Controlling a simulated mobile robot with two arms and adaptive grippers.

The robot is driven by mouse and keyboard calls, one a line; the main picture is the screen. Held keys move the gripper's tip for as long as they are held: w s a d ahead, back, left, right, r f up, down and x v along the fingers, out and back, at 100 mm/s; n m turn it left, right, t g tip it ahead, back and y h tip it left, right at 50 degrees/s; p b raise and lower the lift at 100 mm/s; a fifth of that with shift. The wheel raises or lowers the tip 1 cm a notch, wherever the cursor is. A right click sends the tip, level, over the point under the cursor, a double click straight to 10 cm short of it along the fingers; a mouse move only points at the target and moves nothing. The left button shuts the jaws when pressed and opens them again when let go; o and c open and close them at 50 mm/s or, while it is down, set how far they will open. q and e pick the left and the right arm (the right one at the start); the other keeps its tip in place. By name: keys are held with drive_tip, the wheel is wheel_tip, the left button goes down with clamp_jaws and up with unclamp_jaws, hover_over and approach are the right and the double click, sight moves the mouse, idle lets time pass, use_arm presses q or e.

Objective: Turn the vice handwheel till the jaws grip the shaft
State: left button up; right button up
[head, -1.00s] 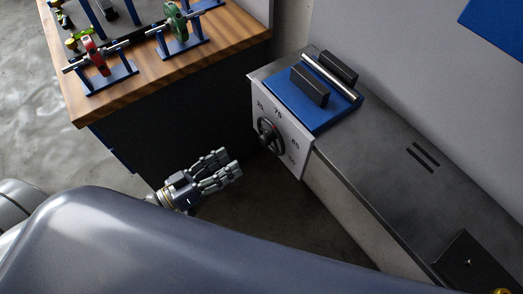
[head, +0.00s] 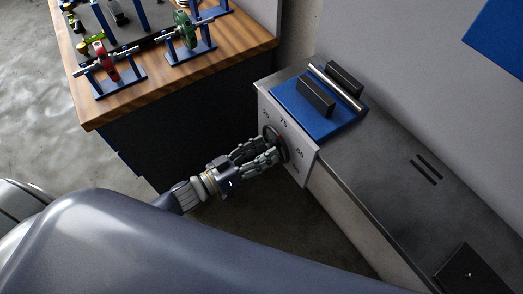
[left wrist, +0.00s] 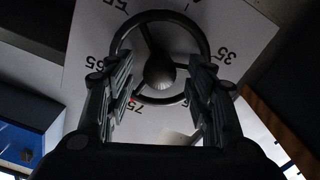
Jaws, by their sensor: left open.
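The black vice handwheel (head: 276,144) is on the pale numbered dial plate (head: 301,165) at the end of the grey bench. My left gripper (head: 273,153) is at the wheel, open. In the left wrist view, the handwheel (left wrist: 159,75) shows its rim, spokes and hub, and my left gripper's fingers (left wrist: 160,100) stand on either side of its near part. I cannot tell if they touch the rim. The vice has two dark jaws (head: 316,95) on a blue base (head: 297,117). The silver shaft (head: 336,88) lies between the jaws, with a visible gap to the nearer jaw. My right gripper is not in view.
A wooden-topped bench (head: 240,52) at the upper left holds blue stands with a red rotor (head: 105,62) and a green rotor (head: 185,29). The grey bench top (head: 382,160) right of the vice is mostly clear, with a dark block (head: 470,268) at its near end.

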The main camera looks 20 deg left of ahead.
use_arm(q)
drive_tip(key=c, duration=1.1)
drive_tip(key=shift+o, duration=0.2)
drive_tip(key=m, duration=0.5)
drive_tip(key=shift+m+p, duration=0.3)
drive_tip(key=shift+m, duration=0.1)
drive_tip(key=shift+d+f+m+b, duration=0.1)
drive_tip(key=shift+m+b, duration=2.05)
drive_tip(key=shift+m, duration=7.95)
